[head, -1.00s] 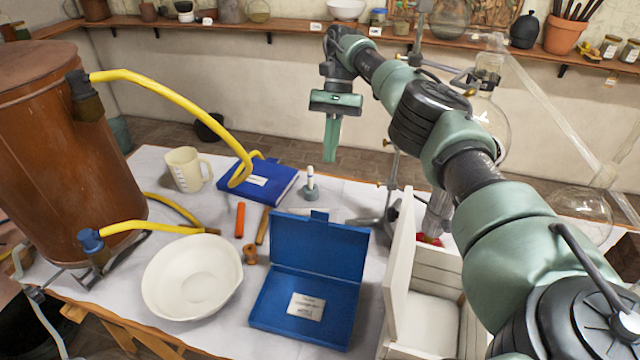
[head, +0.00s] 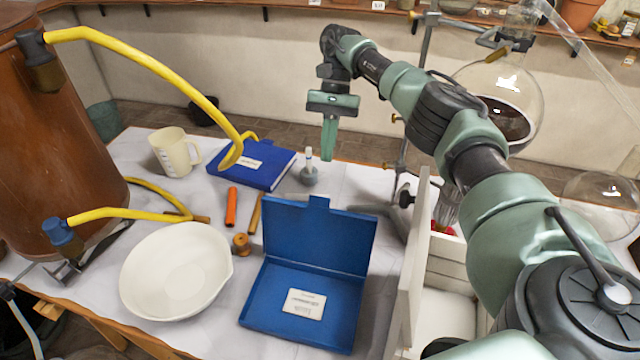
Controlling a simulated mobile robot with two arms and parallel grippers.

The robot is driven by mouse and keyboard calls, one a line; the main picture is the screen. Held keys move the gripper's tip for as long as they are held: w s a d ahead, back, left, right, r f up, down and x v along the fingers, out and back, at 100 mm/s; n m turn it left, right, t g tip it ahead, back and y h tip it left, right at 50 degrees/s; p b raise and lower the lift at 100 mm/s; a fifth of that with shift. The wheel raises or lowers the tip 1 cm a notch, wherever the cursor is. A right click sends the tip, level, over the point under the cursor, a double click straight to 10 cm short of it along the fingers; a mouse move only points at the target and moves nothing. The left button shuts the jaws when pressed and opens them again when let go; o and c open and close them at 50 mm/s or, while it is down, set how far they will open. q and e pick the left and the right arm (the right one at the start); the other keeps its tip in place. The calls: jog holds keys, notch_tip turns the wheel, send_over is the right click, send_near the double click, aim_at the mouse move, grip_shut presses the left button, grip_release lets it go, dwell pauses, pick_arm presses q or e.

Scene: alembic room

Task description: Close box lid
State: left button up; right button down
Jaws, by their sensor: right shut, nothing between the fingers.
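The blue box (head: 262,306) lies open on the table, with a white label (head: 304,303) inside its shallow base. Its lid (head: 318,236) stands up at the far side, leaning slightly back, with a small tab at its top edge. My right gripper (head: 329,150) points down with its fingers together and nothing between them. It is in the air behind and above the lid, apart from it. My left gripper is not in view.
A white bowl (head: 178,272) and a wooden spool (head: 241,244) stand left of the box. A white wooden crate (head: 412,262) stands close on its right. Behind are a blue book (head: 270,172), an orange stick (head: 231,207), a cup (head: 172,152) and glassware on a stand.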

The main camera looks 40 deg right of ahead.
jog(key=s+a+f+p, duration=0.4)
jog(key=a+p, duration=0.1)
jog(key=shift+s+f+p, duration=0.25)
jog(key=shift+f+p, duration=0.05)
jog(key=shift+f, duration=0.05)
jog(key=shift+a, duration=0.1)
jog(key=shift+a, duration=0.1)
